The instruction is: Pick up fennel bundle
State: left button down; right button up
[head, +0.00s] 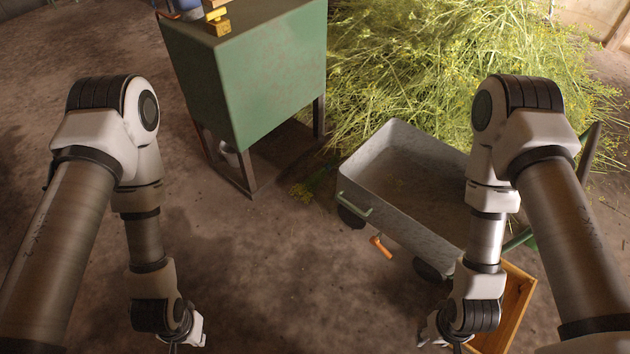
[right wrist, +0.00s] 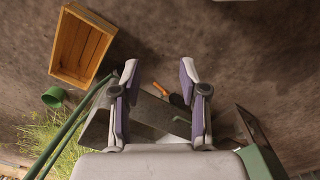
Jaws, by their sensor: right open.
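A big loose heap of green and yellow fennel (head: 440,60) fills the upper right of the head view, behind the cart. I cannot pick out a single tied bundle in it. Part of the fennel (right wrist: 40,135) shows at the lower left of the right wrist view. My right gripper (right wrist: 160,75) is open and empty, its two fingers apart over the cart and floor. It also shows at the bottom of the head view (head: 438,340), well short of the heap. My left gripper (head: 192,338) is at the bottom left, its fingertips mostly cut off, far from the fennel.
A grey metal cart (head: 385,165) stands empty between me and the heap. An orange-handled tool (head: 381,246) is beside it. A wooden crate (right wrist: 83,45) and green bucket (right wrist: 53,97) sit nearby. A green cabinet (head: 265,75) stands at the back.

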aim_at(316, 178)
jog(key=i+u, duration=0.3)
jog(key=i, duration=0.2)
jog(key=i+u, duration=0.3)
jog(key=i, duration=0.25)
